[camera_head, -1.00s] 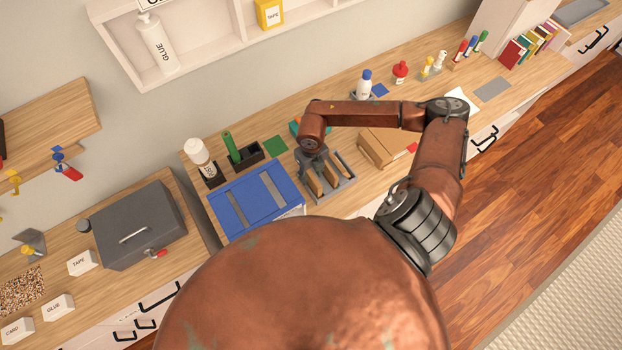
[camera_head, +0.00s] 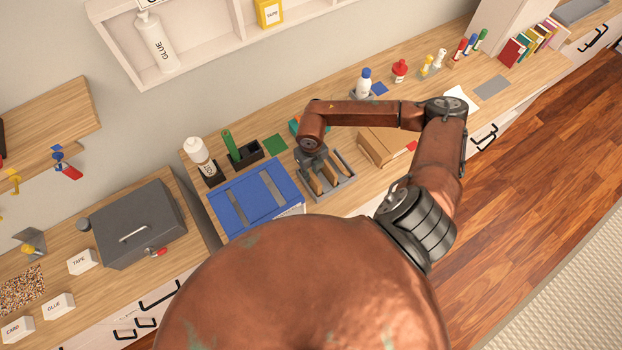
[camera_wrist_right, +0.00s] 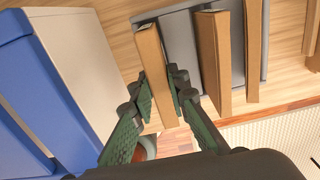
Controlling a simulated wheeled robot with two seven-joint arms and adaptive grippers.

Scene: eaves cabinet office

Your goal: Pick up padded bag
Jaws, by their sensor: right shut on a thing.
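My right gripper (camera_head: 318,182) is over the grey rack (camera_head: 346,186) on the long wooden worktop. In the right wrist view its two green-padded fingers (camera_wrist_right: 158,100) are shut on a thin brown padded bag (camera_wrist_right: 152,62), one finger on each side. The bag stands on edge at the left side of the grey rack (camera_wrist_right: 181,42); I cannot tell whether it touches the rack's base. Two more brown bags stand on edge to its right, the nearer one thicker (camera_wrist_right: 213,60) and the other thin (camera_wrist_right: 252,50). My left gripper is not in view.
A blue-topped box (camera_head: 250,200) stands just left of the rack, and a brown carton (camera_head: 380,147) to its right. Behind are a black holder (camera_head: 248,157) with a green item and a white bottle (camera_head: 197,152). A grey toolbox (camera_head: 138,225) is on the left worktop.

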